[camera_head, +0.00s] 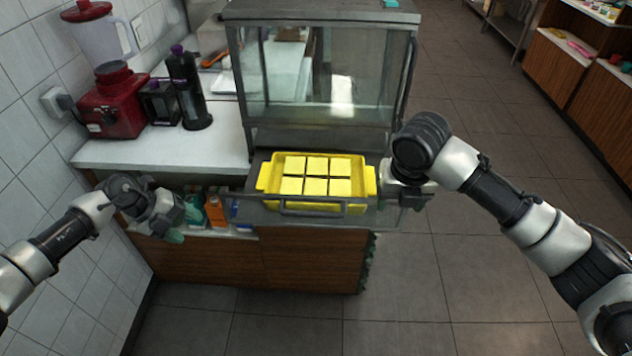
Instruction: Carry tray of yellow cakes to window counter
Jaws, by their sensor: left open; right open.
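A yellow tray (261,178) with yellow handles at its left and right ends holds several square yellow cakes (316,176) in two rows. It sits on a dark surface with a front bar, below and in front of a glass cabinet. My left gripper (176,222) is open and empty, left of the tray and apart from it, by the counter's front. My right gripper (408,198) is open, just right of the tray's right handle; I cannot tell whether it touches. No counter can be told as the window counter.
The glass cabinet (325,75) stands behind the tray. A red blender (112,105) and a black bottle (188,90) stand on the white counter (215,150) at left. Bottles (215,211) sit on a shelf below. Open tiled floor (490,150) lies right; wooden cabinets (575,70) stand far right.

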